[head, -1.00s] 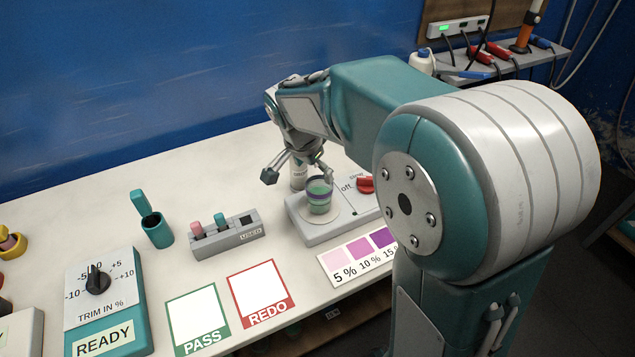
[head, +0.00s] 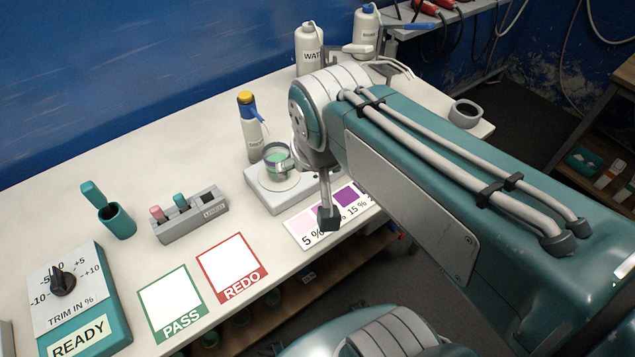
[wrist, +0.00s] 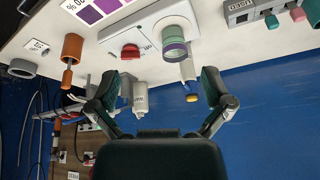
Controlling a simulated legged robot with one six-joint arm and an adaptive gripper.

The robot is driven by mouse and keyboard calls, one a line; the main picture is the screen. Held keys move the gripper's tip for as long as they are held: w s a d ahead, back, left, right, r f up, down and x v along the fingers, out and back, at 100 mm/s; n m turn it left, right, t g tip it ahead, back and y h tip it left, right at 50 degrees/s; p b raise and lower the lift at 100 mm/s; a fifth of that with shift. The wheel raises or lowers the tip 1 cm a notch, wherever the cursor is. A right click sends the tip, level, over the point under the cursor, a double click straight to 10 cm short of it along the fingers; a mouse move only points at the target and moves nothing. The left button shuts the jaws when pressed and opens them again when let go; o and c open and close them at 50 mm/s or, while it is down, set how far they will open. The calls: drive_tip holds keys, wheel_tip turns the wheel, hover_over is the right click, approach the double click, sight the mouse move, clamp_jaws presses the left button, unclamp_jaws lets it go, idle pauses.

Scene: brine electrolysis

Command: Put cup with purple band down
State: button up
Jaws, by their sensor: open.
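The cup with the purple band (head: 277,158) stands upright on the round plate of the white stirrer (head: 262,198), with green content. In the wrist view the cup (wrist: 174,45) shows its purple band and is ahead of my gripper (wrist: 160,84). The gripper's two fingers are spread wide with nothing between them, and the cup looks apart from both. In the head view my wrist is right of the cup, with one finger hanging over the colour card; the other finger is hard to make out near the cup.
A yellow-capped bottle (head: 250,130) stands close behind the cup. The WATER bottle (head: 310,50) is farther back. A colour card (head: 305,228) lies in front of the stirrer. The PASS (head: 172,303) and REDO (head: 233,268) squares are empty. A grey USED rack (head: 192,218) stands left.

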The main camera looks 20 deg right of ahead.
drive_tip(key=s+n, duration=0.1)
drive_tip(key=s, duration=0.1)
drive_tip(key=s+f+n+t, duration=0.1)
drive_tip(key=s, duration=0.1)
drive_tip(key=shift+s+f+n, duration=0.1)
drive_tip(key=shift+s+n, duration=0.05)
drive_tip(key=shift+n, duration=0.15)
